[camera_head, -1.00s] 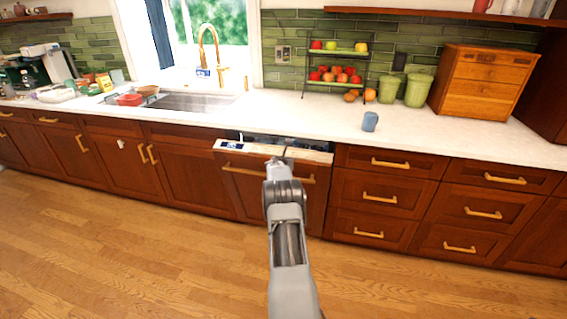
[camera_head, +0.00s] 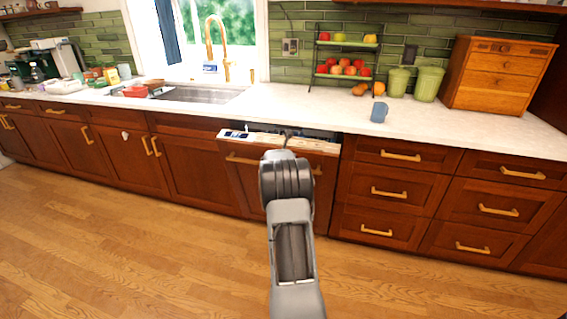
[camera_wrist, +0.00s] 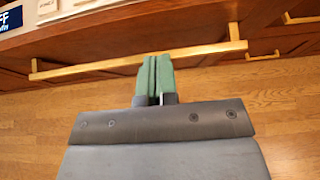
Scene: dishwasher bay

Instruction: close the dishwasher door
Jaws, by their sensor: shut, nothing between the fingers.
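The dishwasher door (camera_head: 236,185) is a dark wood panel in the counter front, tilted slightly open, with a dark gap behind its light top edge (camera_head: 265,138). Its gold bar handle (camera_head: 240,160) runs across the front, partly hidden by my arm in the head view. In the wrist view, the handle (camera_wrist: 80,71) crosses behind my green fingertips. My gripper (camera_wrist: 157,62) is shut and empty, in front of the door at the handle. I cannot tell whether it touches. In the head view my arm hides the fingertips.
Drawers (camera_head: 400,190) stand to the right and cabinets (camera_head: 190,175) to the left of the door. The counter above holds a blue cup (camera_head: 379,112), a fruit rack (camera_head: 345,69) and a sink (camera_head: 200,94). The wood floor (camera_head: 120,250) in front is clear.

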